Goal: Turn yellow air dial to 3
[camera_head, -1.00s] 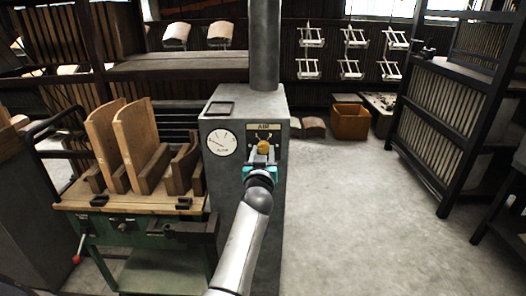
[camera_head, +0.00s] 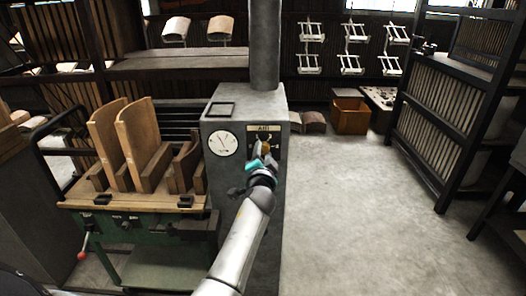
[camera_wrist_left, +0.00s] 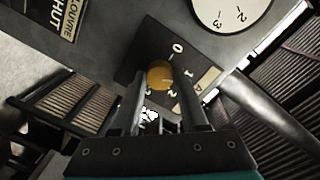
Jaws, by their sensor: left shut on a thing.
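The yellow air dial (camera_head: 265,147) sits on the dark AIR plate on the front of a grey cabinet (camera_head: 245,105). It also shows in the left wrist view (camera_wrist_left: 160,74) as a round yellow knob, with the marks 0, 1, 2 and 3 around it. My left gripper (camera_head: 261,158) is at the plate, shut on the dial, with one finger on each side of it in the left wrist view. In the head view the gripper is tilted and hides part of the plate. The dial's exact pointer position is hidden. My right gripper is in neither view.
A round white gauge (camera_head: 222,142) is on the cabinet left of the dial. A green bench (camera_head: 130,203) with curved wooden pieces stands at the left. A dark rack (camera_head: 450,120) stands at the right. The floor between is clear.

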